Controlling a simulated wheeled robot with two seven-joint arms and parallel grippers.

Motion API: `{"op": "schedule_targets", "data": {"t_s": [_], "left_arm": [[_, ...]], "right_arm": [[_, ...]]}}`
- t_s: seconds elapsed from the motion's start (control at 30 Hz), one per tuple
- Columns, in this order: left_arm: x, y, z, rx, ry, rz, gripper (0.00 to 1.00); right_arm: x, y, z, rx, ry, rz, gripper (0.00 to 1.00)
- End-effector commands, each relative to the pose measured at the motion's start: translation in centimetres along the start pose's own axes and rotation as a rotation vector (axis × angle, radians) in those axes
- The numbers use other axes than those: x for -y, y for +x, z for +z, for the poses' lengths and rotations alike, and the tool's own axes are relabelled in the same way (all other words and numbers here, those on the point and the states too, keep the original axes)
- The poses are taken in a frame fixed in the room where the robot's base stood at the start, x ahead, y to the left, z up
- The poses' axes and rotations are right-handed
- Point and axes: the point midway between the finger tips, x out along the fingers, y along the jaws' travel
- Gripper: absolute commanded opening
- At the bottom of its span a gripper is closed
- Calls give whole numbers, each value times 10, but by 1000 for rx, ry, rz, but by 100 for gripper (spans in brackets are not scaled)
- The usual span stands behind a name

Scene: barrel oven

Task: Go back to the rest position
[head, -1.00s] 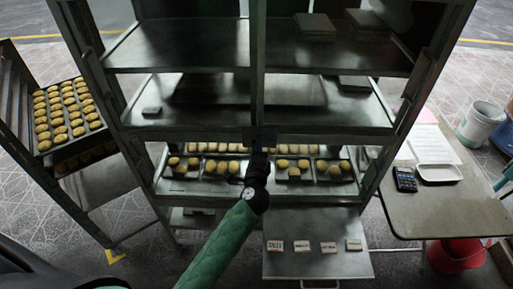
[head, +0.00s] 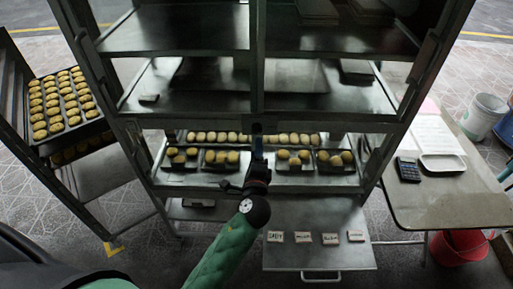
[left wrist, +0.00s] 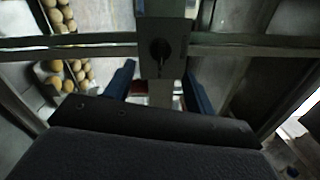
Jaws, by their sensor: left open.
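My left arm, in a green sleeve, reaches up from the bottom of the head view. Its gripper (head: 257,150) is in front of the metal rack's central upright (head: 258,70), at the height of the shelf with the buns. In the left wrist view, the open gripper (left wrist: 160,88) has its blue fingers apart on both sides of a grey metal part with a dark round keyhole-like spot (left wrist: 160,52). I cannot tell whether the fingers touch it. Nothing is seen held. My right gripper is not in view.
Trays of buns (head: 205,158) sit on the rack shelf. A lower pull-out shelf (head: 318,257) holds several small labelled blocks. A tray rack with buns (head: 62,105) stands left. A table (head: 450,205) with a calculator (head: 408,170) stands right, with a red bucket (head: 458,245) beneath.

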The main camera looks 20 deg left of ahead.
Motion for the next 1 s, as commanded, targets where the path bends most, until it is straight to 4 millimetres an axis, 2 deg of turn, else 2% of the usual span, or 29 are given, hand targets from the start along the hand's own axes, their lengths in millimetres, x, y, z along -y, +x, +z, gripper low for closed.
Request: {"op": "schedule_targets", "data": {"t_s": [0.17, 0.67, 0.77, 0.83, 0.87, 1.0], "left_arm": [[0, -7, 0, 0, 0, 0, 55], [-3, -6, 0, -1, -3, 6, 55], [-22, -6, -5, -12, -27, 42, 55], [-50, -6, -11, -25, -63, 94, 55], [-65, -7, -14, -30, -83, 122, 55], [-148, -16, -30, -52, -203, 286, 55]], "right_arm": [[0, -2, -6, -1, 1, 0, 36], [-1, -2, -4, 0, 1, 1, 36], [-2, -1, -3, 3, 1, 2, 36], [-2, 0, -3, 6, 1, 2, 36], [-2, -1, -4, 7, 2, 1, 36], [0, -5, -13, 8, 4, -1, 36]]}}
